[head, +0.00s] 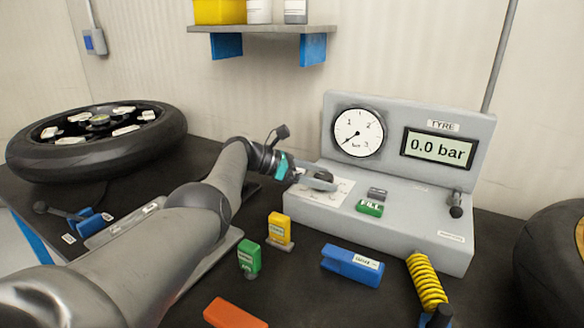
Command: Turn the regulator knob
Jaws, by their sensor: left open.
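The grey tyre inflator console (300,207) stands on the dark bench, with a dial gauge (358,132) and a display (438,147) reading 0.0 bar under the label TYRE. On its left top is a white scale plate (341,191). A dark round knob (324,175) shows there, partly hidden by my left gripper (318,181). The left gripper comes in from the left, low over the plate, with its open fingers at the knob. I cannot tell whether the fingers touch it. My right gripper is out of view.
A green FILL button (370,208) and a grey button (377,194) sit right of the plate. A wheel (100,145) lies at left. Yellow (279,229), green (249,257), blue (352,266) and orange (234,313) items and a yellow coiled hose (427,283) occupy the front.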

